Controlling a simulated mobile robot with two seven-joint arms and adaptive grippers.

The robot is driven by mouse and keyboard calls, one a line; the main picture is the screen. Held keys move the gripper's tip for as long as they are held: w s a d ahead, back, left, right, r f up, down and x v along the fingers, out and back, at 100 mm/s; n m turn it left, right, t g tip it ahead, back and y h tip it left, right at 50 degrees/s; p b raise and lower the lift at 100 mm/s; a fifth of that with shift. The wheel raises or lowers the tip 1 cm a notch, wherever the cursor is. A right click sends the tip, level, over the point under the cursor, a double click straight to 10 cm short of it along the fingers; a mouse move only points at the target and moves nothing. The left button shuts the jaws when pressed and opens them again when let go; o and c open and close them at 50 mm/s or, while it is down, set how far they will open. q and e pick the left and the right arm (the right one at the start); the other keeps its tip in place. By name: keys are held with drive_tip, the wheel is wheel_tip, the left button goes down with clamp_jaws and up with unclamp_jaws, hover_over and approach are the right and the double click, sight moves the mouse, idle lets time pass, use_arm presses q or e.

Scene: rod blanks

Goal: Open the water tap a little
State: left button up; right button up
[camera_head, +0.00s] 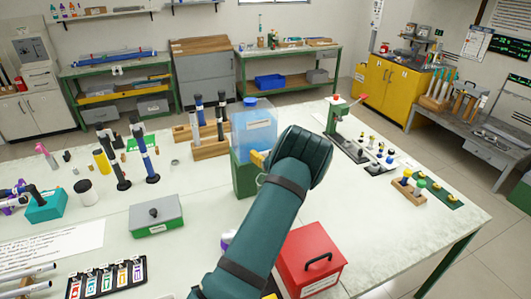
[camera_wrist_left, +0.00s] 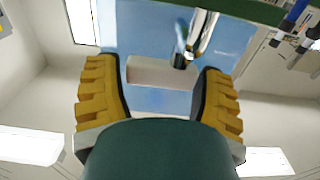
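The water tank (camera_head: 254,132) is light blue and see-through, with a blue lid, on a green stand (camera_head: 242,180) mid-table. My left gripper (camera_head: 258,160) is at the tank's right side in the head view, one yellow finger showing. The tap is hidden there behind my gripper and arm. In the left wrist view the tank (camera_wrist_left: 150,35) fills the middle, upside down, with a pale label (camera_wrist_left: 160,72). The metal tap (camera_wrist_left: 203,38) with its blue lever (camera_wrist_left: 182,48) shows beyond the opening of my left gripper (camera_wrist_left: 160,75), nearer the right finger. The fingers are wide apart, with nothing between them. My right gripper is out of view.
A red box (camera_head: 315,265) stands right of my left forearm, a grey lidded box (camera_head: 155,214) to its left. A wooden rack with dark rods (camera_head: 210,148) stands left of the tank. A green press (camera_head: 335,117) is behind right.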

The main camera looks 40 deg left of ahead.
use_arm(q)
drive_tip(key=c, duration=0.6)
drive_tip(key=shift+o, duration=0.2)
drive_tip(key=shift+f, duration=0.1)
drive_tip(key=shift+f+m+t+h+b, duration=0.15)
drive_tip(key=shift+m+t+h+b, duration=0.4)
drive_tip(key=shift+t+b, duration=0.4)
drive_tip(key=m+t+h+b, duration=0.1)
drive_tip(key=b, duration=0.1)
drive_tip(key=m+t+h+b, duration=0.3)
drive_tip(key=t+h+b, duration=0.1)
drive_tip(key=shift+s+d+m, duration=0.2)
drive_tip(key=shift+s+m, duration=0.05)
drive_tip(key=shift+m, duration=0.1)
drive_tip(key=shift+d+m+t+h+b, duration=0.1)
drive_tip(key=shift+m+t+h+b, duration=0.25)
drive_tip(key=shift+m+h+b, duration=0.5)
drive_tip(key=shift+n, duration=0.25)
drive_tip(key=o, duration=1.2)
drive_tip(key=shift+r, duration=0.2)
